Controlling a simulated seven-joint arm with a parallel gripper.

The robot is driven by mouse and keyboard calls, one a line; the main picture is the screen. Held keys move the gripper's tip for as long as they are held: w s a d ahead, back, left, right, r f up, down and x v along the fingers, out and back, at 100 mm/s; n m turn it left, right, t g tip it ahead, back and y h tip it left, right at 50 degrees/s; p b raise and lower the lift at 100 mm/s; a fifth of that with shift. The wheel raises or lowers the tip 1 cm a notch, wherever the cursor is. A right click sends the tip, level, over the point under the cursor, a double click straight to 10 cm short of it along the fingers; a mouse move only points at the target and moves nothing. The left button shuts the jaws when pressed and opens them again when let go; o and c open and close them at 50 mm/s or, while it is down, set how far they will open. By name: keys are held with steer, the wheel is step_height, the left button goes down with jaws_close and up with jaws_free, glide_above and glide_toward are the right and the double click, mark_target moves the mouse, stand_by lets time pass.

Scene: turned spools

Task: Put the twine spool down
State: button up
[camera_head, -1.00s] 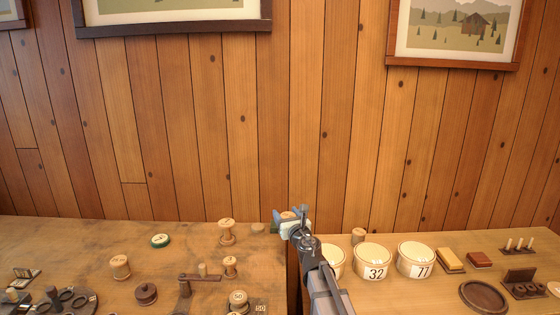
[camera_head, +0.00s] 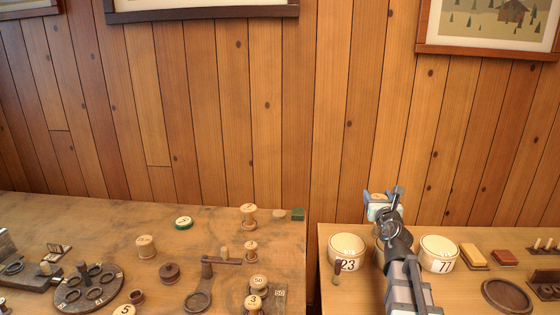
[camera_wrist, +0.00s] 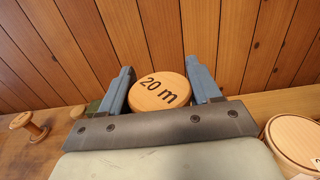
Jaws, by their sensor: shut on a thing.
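My gripper (camera_head: 380,205) is above the far part of the right table, behind the numbered pale bowls. It is shut on the twine spool, whose round wooden top (camera_wrist: 158,92) reads "20 m" in the wrist view. A blue finger stands on each side of that top. The spool's lower part is hidden by the gripper body. In the head view the gripper and arm hide most of the spool and the middle bowl (camera_head: 379,250). I cannot tell how high the spool is above the table.
Bowls marked 23 (camera_head: 346,250) and 77 (camera_head: 439,252) flank my arm. A yellow block (camera_head: 473,255) and a dark round tray (camera_head: 507,296) lie right. A gap parts the tables. Several spools, one at the back (camera_head: 249,216), and a green block (camera_head: 297,214) stand on the left table.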

steer(key=s+a+f+n+g+y, duration=0.2)
steer(key=s+a+n+g+y, duration=0.3)
steer(key=a, duration=2.8)
steer(key=s+a+f+n+g+y, duration=0.25)
steer(key=a+n+y, duration=0.3)
steer(key=a, duration=2.75)
steer(key=s+a+f+n+g+y, duration=0.1)
steer(key=s+a+n+g+y, duration=0.5)
steer(key=a, duration=2.6)
steer(key=shift+w+a+f+m+t+y, duration=0.15)
steer(key=shift+w+f+m, duration=0.25)
steer(key=shift+f, duration=1.25)
steer(key=shift+w+f+m+t+y, duration=0.1)
steer(key=shift+w+f+m+t, duration=0.2)
steer(key=shift+f, duration=1.35)
steer(key=shift+w+a+f+m+t+y, duration=0.1)
steer(key=shift+w+f+m, duration=0.3)
steer(key=shift+f, duration=1.25)
steer(key=shift+f, duration=0.1)
steer(key=o, duration=1.1)
steer(key=shift+w, duration=0.1)
steer(key=d, duration=0.1)
steer(key=s+d+r, duration=0.1)
steer(key=d, duration=0.1)
steer(key=shift+r, duration=0.1)
step_height(320, 180, up, 6)
